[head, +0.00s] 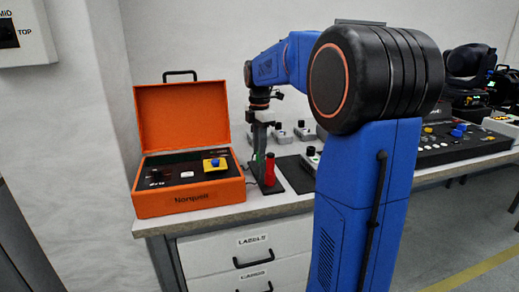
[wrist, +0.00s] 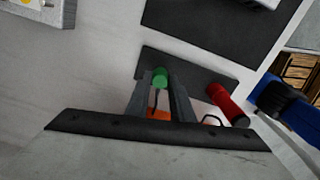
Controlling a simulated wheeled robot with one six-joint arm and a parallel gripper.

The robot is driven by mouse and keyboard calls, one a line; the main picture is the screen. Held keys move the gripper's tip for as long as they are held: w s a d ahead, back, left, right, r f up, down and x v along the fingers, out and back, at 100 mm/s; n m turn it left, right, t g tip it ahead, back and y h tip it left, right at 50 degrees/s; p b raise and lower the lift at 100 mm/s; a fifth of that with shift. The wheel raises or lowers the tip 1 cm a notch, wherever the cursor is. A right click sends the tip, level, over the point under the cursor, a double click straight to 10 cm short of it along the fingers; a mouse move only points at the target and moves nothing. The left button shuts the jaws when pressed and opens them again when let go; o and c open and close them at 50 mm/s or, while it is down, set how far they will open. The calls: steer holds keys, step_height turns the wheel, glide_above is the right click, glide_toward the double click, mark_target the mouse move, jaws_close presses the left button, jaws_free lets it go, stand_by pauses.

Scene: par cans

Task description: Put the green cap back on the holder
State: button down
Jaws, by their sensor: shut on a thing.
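The green cap (wrist: 160,77) shows between the fingertips of my gripper (wrist: 160,82) in the wrist view; the gripper is shut on it. The dark flat holder base (wrist: 203,72) lies just beyond the cap. A red upright piece (wrist: 222,98) stands at its right end. In the head view, my gripper (head: 259,150) points down over the counter beside the red piece (head: 270,170), above the dark base (head: 297,181). Only a trace of green shows there. I cannot tell whether the cap touches the base, and the spot under it is hidden.
An open orange case (head: 187,200) stands on the counter left of my gripper. Several small grey switch boxes (head: 284,136) sit behind. A dark mat (wrist: 205,35) lies beyond the holder. A control console (head: 455,145) is at the right.

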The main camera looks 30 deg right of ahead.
steer(key=shift+f, duration=0.85)
stand_by(1.2)
steer(key=c, duration=1.5)
jaws_free()
steer(key=shift+o, duration=0.2)
steer(key=shift+r, duration=0.1)
step_height(320, 180, up, 17)
steer(key=s+a+f+m+t, duration=0.1)
steer(key=s+a+f+m, duration=0.35)
steer(key=s, duration=0.25)
steer(key=s+a+f+m+t, duration=0.1)
steer(key=s+a+f+m, duration=0.3)
steer(key=s+a, duration=0.3)
steer(key=s+a+f+m+t, duration=0.2)
steer(key=s+f+m, duration=0.6)
steer(key=s+f, duration=0.8)
steer(key=shift+a+f+t, duration=0.4)
steer(key=shift+a+f, duration=0.1)
steer(key=shift+a, duration=0.65)
steer(key=shift+s+m, duration=0.1)
steer(key=shift+m, duration=0.15)
